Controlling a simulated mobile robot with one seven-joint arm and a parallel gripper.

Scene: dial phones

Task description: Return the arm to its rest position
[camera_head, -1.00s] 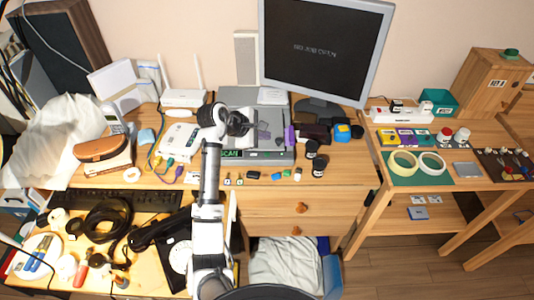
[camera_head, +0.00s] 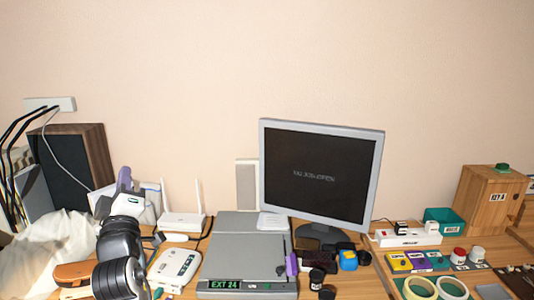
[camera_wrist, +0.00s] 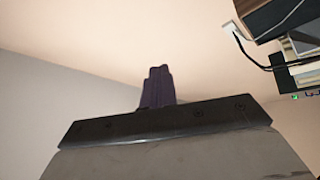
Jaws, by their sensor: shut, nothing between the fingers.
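My arm stands raised at the lower left of the head view, bent upward in front of the desk. My gripper (camera_head: 124,178) is at its top, pointing up, in front of a pale panel and above the desk items. In the wrist view my gripper (camera_wrist: 158,88) shows as dark purple fingers pressed together with nothing between them. The lower part of my arm is cut off by the frame's bottom edge.
A dark speaker (camera_head: 76,165), a white router (camera_head: 184,221) and a white device (camera_head: 175,268) are near my arm. A grey device marked EXT 24 (camera_head: 237,245) and a monitor (camera_head: 320,175) stand to the right. The wall space above is clear.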

